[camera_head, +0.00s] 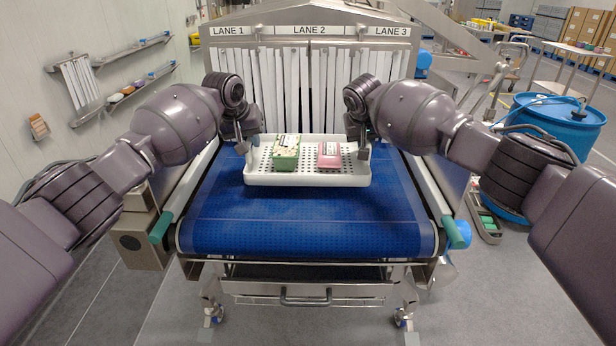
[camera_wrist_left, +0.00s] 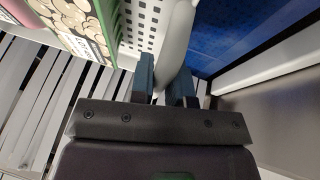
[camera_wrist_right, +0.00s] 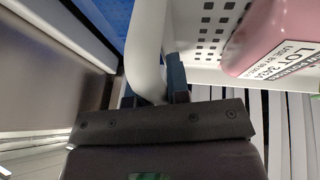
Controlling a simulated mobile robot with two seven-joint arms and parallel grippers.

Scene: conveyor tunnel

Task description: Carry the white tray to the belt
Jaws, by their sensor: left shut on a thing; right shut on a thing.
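The white perforated tray (camera_head: 306,178) is over the far half of the blue belt (camera_head: 300,232), level, in front of the hanging strips. I cannot tell whether it touches the belt. A green pack (camera_head: 286,155) and a pink pack (camera_head: 329,154) stand in it. My left gripper (camera_head: 252,148) is shut on the tray's left wall; the left wrist view shows its fingers (camera_wrist_left: 164,88) on either side of the white wall. My right gripper (camera_head: 364,148) is shut on the tray's right wall, which also passes between its fingers in the right wrist view (camera_wrist_right: 152,88).
White strips (camera_head: 300,88) hang at the tunnel mouth behind the tray, under lane signs (camera_head: 309,30). Metal side rails flank the belt. The belt's near half is clear. A blue drum (camera_head: 553,125) stands at the right, and shelves (camera_head: 125,75) hang on the left wall.

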